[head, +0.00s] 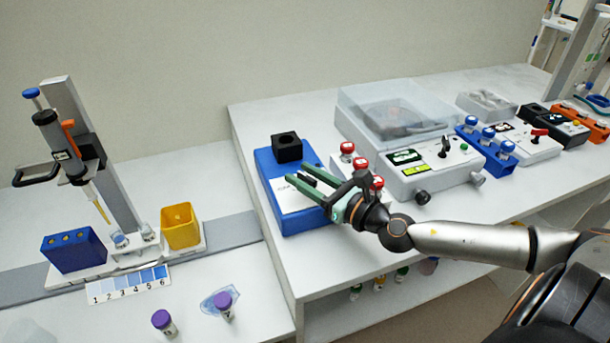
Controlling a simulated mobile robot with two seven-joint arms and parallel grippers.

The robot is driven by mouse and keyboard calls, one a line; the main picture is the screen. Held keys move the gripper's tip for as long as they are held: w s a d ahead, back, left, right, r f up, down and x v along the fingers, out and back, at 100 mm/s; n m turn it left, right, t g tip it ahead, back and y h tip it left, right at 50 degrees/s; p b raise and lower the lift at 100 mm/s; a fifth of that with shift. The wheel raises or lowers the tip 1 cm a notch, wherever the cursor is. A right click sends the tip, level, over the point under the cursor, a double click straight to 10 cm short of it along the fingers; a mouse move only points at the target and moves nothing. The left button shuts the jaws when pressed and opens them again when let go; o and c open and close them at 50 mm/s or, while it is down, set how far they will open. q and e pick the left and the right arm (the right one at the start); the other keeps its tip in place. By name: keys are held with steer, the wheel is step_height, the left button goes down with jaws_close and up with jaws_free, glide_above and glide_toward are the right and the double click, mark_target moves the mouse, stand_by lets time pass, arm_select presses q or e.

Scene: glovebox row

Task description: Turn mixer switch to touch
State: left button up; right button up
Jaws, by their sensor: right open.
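The mixer is a blue box (268,168) with a black cup head (288,147) on its top and a pale labelled panel (288,200) on its upper face. It stands near the left end of the raised white bench. My right gripper (299,176) reaches in from the right, with its green fingers open and empty over the mixer's panel. I cannot tell whether the fingers touch the mixer. No switch can be made out; the fingers cover part of the panel. My left gripper is not in view.
Red-capped vials (347,149) stand close behind my right gripper. A clear-lidded instrument (408,150) with knobs and a blue rack of vials (484,148) are to the right. A pipette stand (84,130), yellow cup (180,226) and purple-capped vials (163,320) are on the lower left table.

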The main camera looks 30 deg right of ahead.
steer(key=shift+c, duration=0.2)
jaws_close()
stand_by(0.3)
steer(key=shift+r+h+p, duration=0.2)
steer(key=shift+h+p, duration=0.1)
steer(key=shift+p, duration=0.2)
steer(key=m+h+p, duration=0.1)
steer(key=h+p, duration=0.1)
steer(key=p, duration=0.1)
steer(key=m+h+p, duration=0.2)
steer(key=shift+d+r+t+h+p, duration=0.1)
steer(key=shift+t+h+p, duration=0.2)
steer(key=shift+h+p, duration=0.1)
steer(key=shift+d+f+m+h+p, duration=0.15)
steer(key=shift+m+h+p, duration=0.4)
steer(key=shift+h, duration=0.3)
steer(key=shift+a+f+m+h+p, duration=0.1)
steer(key=shift+m+h+p, duration=0.25)
steer(key=shift+m+h, duration=0.4)
